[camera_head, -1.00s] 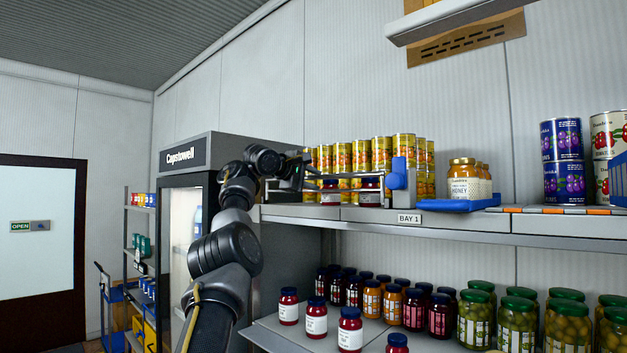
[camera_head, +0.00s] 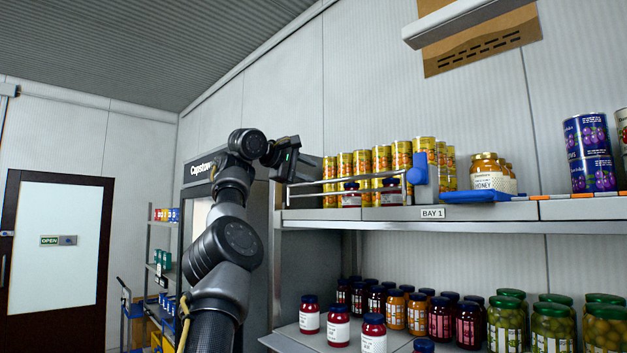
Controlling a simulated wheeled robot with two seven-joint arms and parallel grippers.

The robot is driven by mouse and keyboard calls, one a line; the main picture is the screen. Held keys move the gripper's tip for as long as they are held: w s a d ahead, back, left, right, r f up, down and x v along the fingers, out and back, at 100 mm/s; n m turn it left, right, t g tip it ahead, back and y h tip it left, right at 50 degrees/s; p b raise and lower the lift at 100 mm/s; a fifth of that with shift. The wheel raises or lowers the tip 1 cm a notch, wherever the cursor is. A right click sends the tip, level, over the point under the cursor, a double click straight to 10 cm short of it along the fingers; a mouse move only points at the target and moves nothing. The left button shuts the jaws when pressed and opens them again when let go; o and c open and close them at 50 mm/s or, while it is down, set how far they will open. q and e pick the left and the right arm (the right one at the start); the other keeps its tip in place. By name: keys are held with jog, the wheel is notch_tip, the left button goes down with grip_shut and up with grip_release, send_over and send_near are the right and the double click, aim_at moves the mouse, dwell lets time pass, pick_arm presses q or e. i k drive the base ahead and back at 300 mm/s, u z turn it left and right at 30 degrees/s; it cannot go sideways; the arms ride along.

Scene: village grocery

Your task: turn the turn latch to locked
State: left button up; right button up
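A blue turn latch (camera_head: 417,170) sits on a grey plate at the right end of a wire rail (camera_head: 345,187) along the front of the upper shelf. Its upper part stands roughly upright; whether it is locked I cannot tell. My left gripper (camera_head: 298,161) is up by the rail's left end, left of the cans and well apart from the latch. Its fingers are dark, small and seen from behind, so their opening is unclear. I see nothing held in it. My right gripper is not in view.
Yellow cans (camera_head: 382,160) and dark-red jars stand behind the rail. Honey jars (camera_head: 487,172) and a blue tray (camera_head: 476,197) are right of the latch. Many jars fill the lower shelf (camera_head: 312,343). A cooler (camera_head: 262,200) stands behind my arm. Space in front of the rail looks clear.

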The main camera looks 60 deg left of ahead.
aim_at(418, 174)
jog(key=k, duration=1)
